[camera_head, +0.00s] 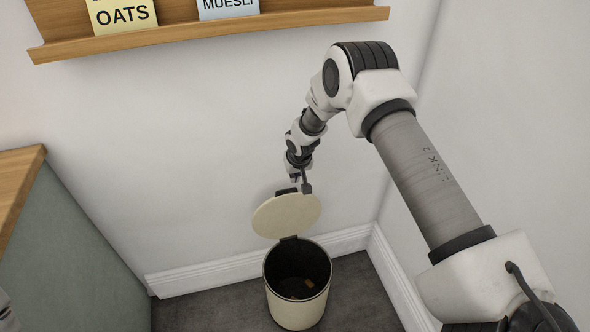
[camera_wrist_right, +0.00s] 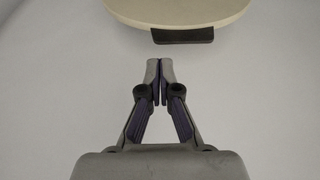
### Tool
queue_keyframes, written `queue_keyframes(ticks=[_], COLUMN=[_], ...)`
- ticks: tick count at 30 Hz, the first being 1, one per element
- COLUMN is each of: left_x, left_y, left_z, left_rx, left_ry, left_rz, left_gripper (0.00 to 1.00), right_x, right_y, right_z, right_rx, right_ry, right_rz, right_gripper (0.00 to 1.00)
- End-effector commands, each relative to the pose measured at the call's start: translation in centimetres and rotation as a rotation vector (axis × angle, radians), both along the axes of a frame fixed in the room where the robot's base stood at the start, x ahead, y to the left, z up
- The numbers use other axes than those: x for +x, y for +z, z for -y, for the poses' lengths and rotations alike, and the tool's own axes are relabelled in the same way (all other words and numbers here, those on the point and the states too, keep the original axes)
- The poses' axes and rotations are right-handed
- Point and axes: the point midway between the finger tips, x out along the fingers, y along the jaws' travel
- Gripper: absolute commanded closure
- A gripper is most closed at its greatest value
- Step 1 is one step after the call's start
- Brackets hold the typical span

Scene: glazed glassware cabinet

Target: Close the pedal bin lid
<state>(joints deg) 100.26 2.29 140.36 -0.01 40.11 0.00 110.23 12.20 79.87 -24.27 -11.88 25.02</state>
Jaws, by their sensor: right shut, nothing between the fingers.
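The cream pedal bin (camera_head: 297,312) stands on the floor near the wall, with a dark inside and small brown scraps in it. Its round cream lid (camera_head: 287,215) is open, raised up at the hinge on the back side of the rim. A dark tab (camera_head: 287,191) sits on the lid's upper edge; it also shows in the right wrist view (camera_wrist_right: 183,36). My right gripper (camera_head: 306,188) is at the lid's upper edge, beside the tab. In the wrist view its fingers (camera_wrist_right: 160,66) are shut and empty, with a small visible gap to the tab.
A wooden shelf (camera_head: 210,36) with OATS and MUESLI packs is on the wall above. A green cabinet with a wooden top (camera_head: 22,180) stands at left. White walls and skirting (camera_head: 250,267) meet in a corner right of the bin.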

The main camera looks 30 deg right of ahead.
Motion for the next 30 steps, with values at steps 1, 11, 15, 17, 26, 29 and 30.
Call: queue_keyframes(ticks=[1, 11, 15, 17, 26, 29, 30], left_x=[0.0, 0.0, 0.0, 0.0, 0.0, 0.0, 0.0], left_y=[-0.2, -0.6, -0.5, -0.5, 1.3, 3.1, 4.0], left_z=[0.0, 0.0, 0.0, 0.0, 0.0, 0.0, 0.0], left_rx=[0.0, 0.0, 0.0, 0.0, 0.0, 0.0, 0.0], left_ry=[0.0, 0.0, 0.0, 0.0, 0.0, 0.0, 0.0], left_rz=[0.0, 0.0, 0.0, 0.0, 0.0, 0.0, 0.0], left_gripper=[0.28, 0.28, 0.28, 0.28, 0.28, 0.28, 0.28], right_x=[0.3, 1.3, 1.3, 1.3, 1.4, 1.5, 1.5], right_y=[-1.1, -3.8, -3.8, -3.8, -3.4, -3.1, -3.1], right_z=[0.1, 0.3, 0.3, 0.3, 0.1, -0.1, -0.2], right_rx=[-0.001, 0.0, 0.001, 0.0, 0.004, 0.009, 0.01], right_ry=[0.001, 0.0, 0.0, 0.0, 0.005, 0.008, 0.008], right_rz=[0.0, 0.0, 0.0, 0.0, 0.016, 0.036, 0.047], right_gripper=[1.0, 1.0, 1.0, 1.0, 1.0, 1.0, 1.0])
